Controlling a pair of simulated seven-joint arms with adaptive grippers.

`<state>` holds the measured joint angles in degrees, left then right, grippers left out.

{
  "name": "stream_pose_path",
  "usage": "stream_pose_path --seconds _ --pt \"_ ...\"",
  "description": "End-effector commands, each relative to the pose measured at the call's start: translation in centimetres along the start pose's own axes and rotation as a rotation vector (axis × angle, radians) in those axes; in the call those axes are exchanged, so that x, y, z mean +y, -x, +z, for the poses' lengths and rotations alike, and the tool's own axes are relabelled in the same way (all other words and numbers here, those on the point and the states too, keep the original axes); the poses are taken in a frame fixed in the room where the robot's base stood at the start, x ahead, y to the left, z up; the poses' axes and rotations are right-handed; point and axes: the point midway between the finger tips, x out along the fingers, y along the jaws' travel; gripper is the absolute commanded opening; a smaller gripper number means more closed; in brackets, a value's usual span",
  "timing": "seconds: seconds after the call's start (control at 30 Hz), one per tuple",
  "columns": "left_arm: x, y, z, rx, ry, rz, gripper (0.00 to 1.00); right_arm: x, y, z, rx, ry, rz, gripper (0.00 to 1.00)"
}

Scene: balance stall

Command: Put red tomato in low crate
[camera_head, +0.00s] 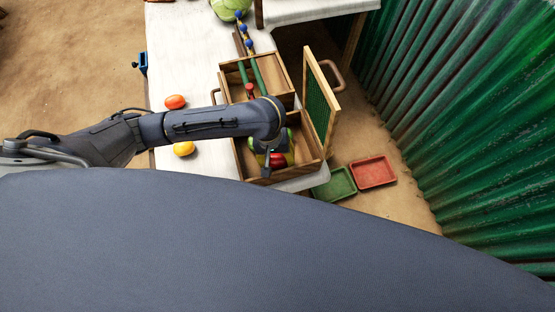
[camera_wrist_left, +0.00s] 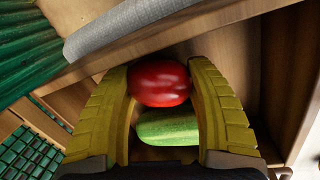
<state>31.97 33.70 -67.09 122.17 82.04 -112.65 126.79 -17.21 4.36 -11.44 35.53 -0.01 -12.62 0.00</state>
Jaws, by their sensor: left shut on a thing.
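The red tomato (camera_wrist_left: 160,83) is between the yellow fingers of my left gripper (camera_wrist_left: 161,85), touching both near their tips. In the head view, the tomato (camera_head: 278,160) shows partly below my left wrist. My left gripper (camera_head: 271,158) is shut on it, inside or just above the nearer wooden crate (camera_head: 310,168). A green, cucumber-like vegetable (camera_wrist_left: 168,127) lies close by the tomato, between the fingers in the wrist picture. My arm hides much of the crate. My right gripper is not in view.
A second wooden crate (camera_head: 223,83) stands behind, and an upright green-meshed panel (camera_head: 319,108) is at the right. Orange (camera_head: 175,102) and yellow (camera_head: 184,149) produce lie left on the white table (camera_head: 180,60). Green (camera_head: 338,184) and red (camera_head: 373,171) trays lie beyond the table's right edge.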

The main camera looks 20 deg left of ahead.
Motion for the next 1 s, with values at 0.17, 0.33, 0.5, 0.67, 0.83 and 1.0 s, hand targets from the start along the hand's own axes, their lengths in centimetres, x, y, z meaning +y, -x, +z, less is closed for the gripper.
stream_pose_path --seconds 0.17,0.33,0.5,0.67,0.83,1.0 --pt "-0.14 -0.87 -0.06 0.001 0.0 0.0 0.25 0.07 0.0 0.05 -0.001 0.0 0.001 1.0" --pt "-0.15 -0.87 -0.06 0.001 -0.001 0.0 0.25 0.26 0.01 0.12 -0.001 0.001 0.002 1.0" --pt "-0.19 -1.02 -0.06 0.001 0.0 -0.001 0.25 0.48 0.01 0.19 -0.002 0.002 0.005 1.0" --pt "-0.2 -1.16 -0.05 0.001 0.0 0.0 0.67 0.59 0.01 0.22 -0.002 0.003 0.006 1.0" --pt "-0.21 -1.15 -0.06 0.001 0.0 -0.001 0.8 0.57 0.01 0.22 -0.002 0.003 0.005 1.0" --pt "-0.2 -1.12 -0.06 0.001 0.0 0.0 0.8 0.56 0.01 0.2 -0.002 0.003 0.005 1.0"
